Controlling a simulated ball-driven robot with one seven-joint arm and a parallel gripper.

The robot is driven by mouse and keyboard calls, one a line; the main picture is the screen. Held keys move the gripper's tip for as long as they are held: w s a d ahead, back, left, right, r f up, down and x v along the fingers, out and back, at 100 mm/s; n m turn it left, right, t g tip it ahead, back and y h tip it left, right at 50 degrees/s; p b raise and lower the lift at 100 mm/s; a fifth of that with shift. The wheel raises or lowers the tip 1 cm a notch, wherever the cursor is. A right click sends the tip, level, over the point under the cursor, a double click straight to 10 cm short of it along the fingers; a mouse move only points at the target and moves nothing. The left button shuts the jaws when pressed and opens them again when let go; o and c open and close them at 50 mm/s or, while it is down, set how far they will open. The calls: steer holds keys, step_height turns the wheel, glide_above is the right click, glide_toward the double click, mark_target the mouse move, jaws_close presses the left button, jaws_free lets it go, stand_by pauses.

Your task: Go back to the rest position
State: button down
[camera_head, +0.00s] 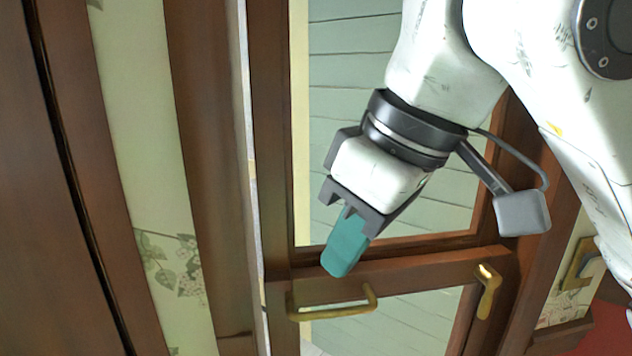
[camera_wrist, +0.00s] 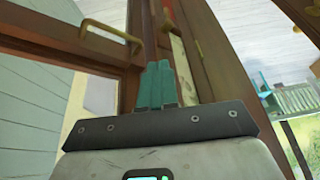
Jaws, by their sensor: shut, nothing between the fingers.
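My gripper (camera_head: 345,247) hangs in front of a brown wooden door with glass panes, its teal fingers pointing down and a little left. The fingers are closed together with nothing between them. In the wrist view the teal fingertips (camera_wrist: 158,68) also lie side by side, close to the brown door frame. A brass pull handle (camera_head: 332,304) on the door's crossbar is just below the fingertips in the head view, and they appear apart. The handle also shows at the upper left of the wrist view (camera_wrist: 108,30).
A second brass handle (camera_head: 487,290) is to the right of the pull handle. Brown wooden frame posts (camera_head: 205,150) and floral wallpaper (camera_head: 150,180) stand at the left. A brass wall plate (camera_head: 580,262) and a red surface (camera_head: 608,328) are at the lower right.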

steer(key=w+d+f+m+t+y, duration=0.1)
steer(key=w+f+m+y, duration=0.15)
steer(key=f, duration=0.35)
steer(key=w+f+m+t+y, duration=0.1)
steer(key=w+f+y, duration=0.25)
steer(key=f, duration=0.25)
steer(key=s+d+f+m+t+h, duration=0.1)
steer(key=d+f+m, duration=0.15)
steer(key=f, duration=0.55)
steer(key=s+d+f+m+h, duration=0.15)
steer(key=d+f, duration=0.25)
steer(key=f, duration=0.5)
steer(key=s+d+f+m+g+h, duration=0.1)
steer(key=s+d+f+m+h, duration=0.1)
steer(key=s+d+f, duration=0.35)
steer(key=s+d+f+m+h, duration=0.1)
steer(key=s+d+f+h, duration=0.15)
steer(key=s+f, duration=0.5)
steer(key=s+d+f+g+h, duration=0.1)
steer(key=s+d+f, duration=0.3)
steer(key=s, duration=0.2)
steer(key=s+d+f+g+h, duration=0.2)
steer(key=s+d+f, duration=0.2)
steer(key=s, duration=0.3)
steer(key=shift+d+f+m, duration=0.3)
steer(key=shift+d+m, duration=0.05)
steer(key=shift+d, duration=0.25)
